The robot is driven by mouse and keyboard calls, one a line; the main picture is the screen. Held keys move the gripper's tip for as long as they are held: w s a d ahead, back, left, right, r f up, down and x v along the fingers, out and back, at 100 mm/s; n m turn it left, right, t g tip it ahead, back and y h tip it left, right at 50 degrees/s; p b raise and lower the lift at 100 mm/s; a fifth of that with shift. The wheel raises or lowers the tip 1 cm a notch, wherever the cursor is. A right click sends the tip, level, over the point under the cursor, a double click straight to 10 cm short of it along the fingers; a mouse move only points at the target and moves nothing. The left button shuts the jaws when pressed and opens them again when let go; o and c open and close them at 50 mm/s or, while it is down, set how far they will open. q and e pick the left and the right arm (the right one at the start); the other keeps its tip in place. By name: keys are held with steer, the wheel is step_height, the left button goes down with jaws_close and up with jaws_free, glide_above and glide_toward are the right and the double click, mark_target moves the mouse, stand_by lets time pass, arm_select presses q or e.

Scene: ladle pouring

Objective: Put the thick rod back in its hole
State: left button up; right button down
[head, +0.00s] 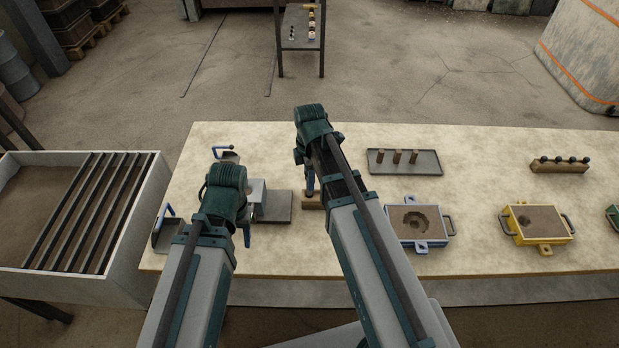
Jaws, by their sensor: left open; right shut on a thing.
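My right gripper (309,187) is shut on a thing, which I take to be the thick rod. My own arm and wrist hide most of it, so its shape and tilt cannot be made out. Directly below is a small wooden block (312,203), partly covered by my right arm. I cannot see its hole or whether the held thing is in it. My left gripper (247,236) is open, mostly hidden by its wrist, over the left part of the table near a grey box on a plate (274,208).
The pale table (480,275) holds a dark tray (430,170) with three brown cylinders. A grey-framed sand mould (440,239) and a yellow one (548,237) stand to the right. A wooden rack (562,168) holds several dark-topped pins.

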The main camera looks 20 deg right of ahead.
mark_target(309, 194)
arm_select(q)
steer(key=shift+f+b, duration=1.9)
steer(key=shift+f, duration=0.1)
arm_select(e)
steer(key=shift+f, duration=2)
steer(key=c, duration=0.5)
jaws_free()
steer(key=shift+o, duration=0.2)
steer(key=o, duration=0.5)
steer(key=shift+c, duration=0.2)
step_height(309, 194, up, 6)
steer(key=p, duration=0.6)
steer(key=shift+r, duration=0.1)
arm_select(q)
step_height(309, 194, up, 6)
